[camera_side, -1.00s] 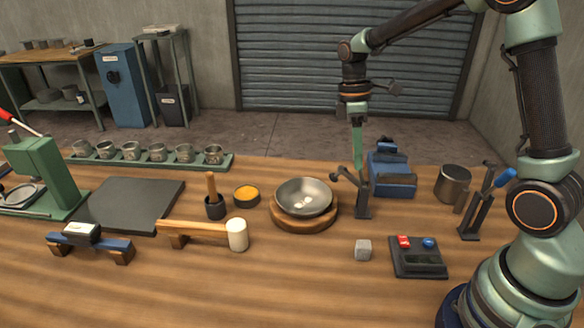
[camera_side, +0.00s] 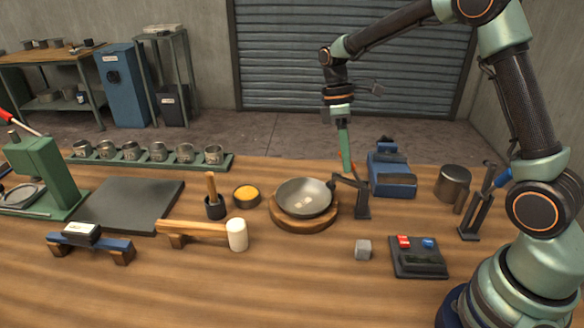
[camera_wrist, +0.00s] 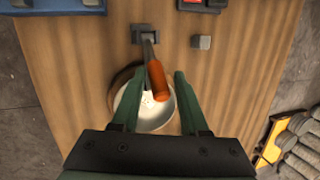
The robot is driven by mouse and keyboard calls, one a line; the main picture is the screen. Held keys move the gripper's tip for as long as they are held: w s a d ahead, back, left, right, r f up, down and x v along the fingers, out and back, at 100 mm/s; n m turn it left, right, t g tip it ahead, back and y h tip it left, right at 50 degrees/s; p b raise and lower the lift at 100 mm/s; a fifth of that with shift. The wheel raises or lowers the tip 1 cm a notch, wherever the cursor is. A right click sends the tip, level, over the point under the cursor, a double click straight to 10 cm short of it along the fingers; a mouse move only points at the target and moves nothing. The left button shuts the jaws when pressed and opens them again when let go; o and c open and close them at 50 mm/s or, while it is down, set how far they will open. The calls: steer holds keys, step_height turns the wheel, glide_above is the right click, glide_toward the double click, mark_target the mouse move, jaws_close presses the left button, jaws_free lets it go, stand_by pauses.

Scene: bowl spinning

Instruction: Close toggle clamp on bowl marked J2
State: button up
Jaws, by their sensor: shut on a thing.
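The steel bowl (camera_side: 304,196) sits upright on a round wooden base in the middle of the table; no J2 mark is legible. The dark toggle clamp (camera_side: 362,203) stands at its right, its arm reaching left to the bowl's rim. I cannot tell whether its tip touches the rim. My gripper (camera_side: 347,168) points down at the clamp, with its green fingers around the orange handle. In the wrist view, the orange handle (camera_wrist: 157,82) lies between my gripper's fingers (camera_wrist: 159,72) and over the bowl (camera_wrist: 132,104); finger contact is not clear there.
A blue vise (camera_side: 393,181) stands behind right of the clamp. A grey cube (camera_side: 363,250) and button box (camera_side: 418,258) lie in front. A yellow-filled dish (camera_side: 246,196) and mallet (camera_side: 236,235) are left. A blue-handled lever stand (camera_side: 478,212) is right.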

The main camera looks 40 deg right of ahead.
steer(key=shift+s+a+f, duration=0.1)
steer(key=shift+a+f, duration=0.05)
steer(key=shift+a, duration=0.05)
steer(key=shift+o, duration=0.4)
steer(key=shift+w+a+f+g, duration=0.35)
steer(key=shift+g, duration=0.15)
steer(key=o, duration=1.2)
steer(key=shift+o, duration=0.2)
steer(key=shift+w+d, duration=0.1)
steer(key=shift+r, duration=0.1)
